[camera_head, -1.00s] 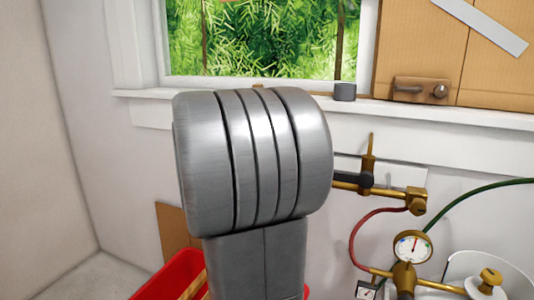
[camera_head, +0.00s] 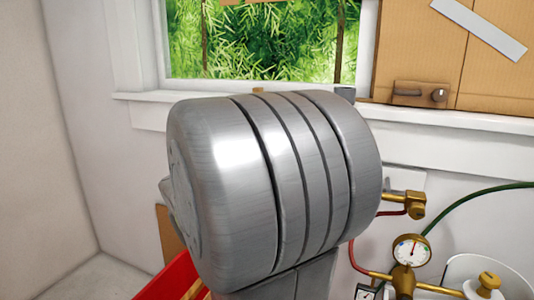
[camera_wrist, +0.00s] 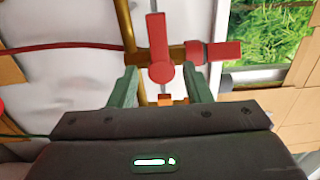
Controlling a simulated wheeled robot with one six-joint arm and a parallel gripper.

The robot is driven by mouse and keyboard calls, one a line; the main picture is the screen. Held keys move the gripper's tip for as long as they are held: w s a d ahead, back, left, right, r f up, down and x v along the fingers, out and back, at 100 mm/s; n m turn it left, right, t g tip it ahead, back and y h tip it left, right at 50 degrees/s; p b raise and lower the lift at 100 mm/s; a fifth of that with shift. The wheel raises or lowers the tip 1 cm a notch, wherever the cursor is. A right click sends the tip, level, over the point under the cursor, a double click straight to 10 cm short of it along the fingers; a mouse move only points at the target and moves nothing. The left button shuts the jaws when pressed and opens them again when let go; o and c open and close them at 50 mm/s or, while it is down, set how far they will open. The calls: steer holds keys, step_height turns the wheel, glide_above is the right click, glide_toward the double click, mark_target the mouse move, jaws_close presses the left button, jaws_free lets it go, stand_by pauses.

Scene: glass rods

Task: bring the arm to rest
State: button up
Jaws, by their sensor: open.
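My gripper (camera_wrist: 161,88) shows in the wrist view with its two green fingers apart and nothing held between them. Beyond the fingers is a brass pipe fitting (camera_wrist: 133,30) with red valve handles (camera_wrist: 162,72); I cannot tell how far it is from the fingertips. In the head view my grey arm link fills the middle, and my gripper is not visible there.
A window (camera_head: 270,45) and its white sill (camera_head: 450,120) lie behind my arm. A pressure gauge (camera_head: 411,250) with brass fittings, a red hose and a green hose (camera_head: 475,200) is at right. A red bin (camera_head: 170,276) stands at lower left, partly hidden.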

steer(key=v, duration=0.6)
steer(key=b+x, duration=0.1)
steer(key=x, duration=1.3)
steer(key=shift+d, duration=0.1)
steer(key=shift+s+f+n+p, duration=0.1)
steer(key=shift+n+p, duration=0.6)
steer(key=shift+n, duration=0.4)
steer(key=shift+f+n+p, duration=0.3)
steer(key=shift+f+n, duration=0.1)
steer(key=shift+n, duration=0.5)
